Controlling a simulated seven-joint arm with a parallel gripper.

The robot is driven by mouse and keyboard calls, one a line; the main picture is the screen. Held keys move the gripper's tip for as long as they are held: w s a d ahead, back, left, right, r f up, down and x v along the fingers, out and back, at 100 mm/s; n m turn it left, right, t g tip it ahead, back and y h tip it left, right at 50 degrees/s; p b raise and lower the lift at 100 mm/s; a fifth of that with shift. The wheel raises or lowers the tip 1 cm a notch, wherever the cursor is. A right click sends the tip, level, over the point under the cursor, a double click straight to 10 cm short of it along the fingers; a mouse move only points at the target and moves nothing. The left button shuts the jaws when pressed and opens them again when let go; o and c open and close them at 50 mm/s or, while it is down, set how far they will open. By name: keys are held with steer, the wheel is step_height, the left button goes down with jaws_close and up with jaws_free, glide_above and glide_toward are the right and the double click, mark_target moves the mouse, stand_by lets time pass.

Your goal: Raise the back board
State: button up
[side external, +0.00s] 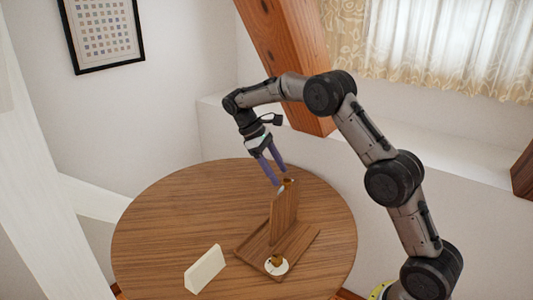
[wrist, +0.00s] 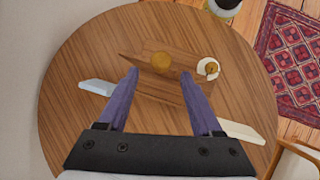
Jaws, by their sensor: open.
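A wooden board (side external: 284,217) stands up from a flat wooden base (side external: 303,244) on the round table; it looks steeply raised, but its exact tilt is hard to tell. Contact with the knob cannot be told.
A white disc with a golden knob (side external: 277,266) sits at the base's front corner. A cream block (side external: 205,268) stands on the round table (side external: 165,225) at front left. A pale flat piece (wrist: 97,87) shows left in the wrist view. The table's left side is clear.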

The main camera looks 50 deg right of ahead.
steer(key=v, duration=0.9)
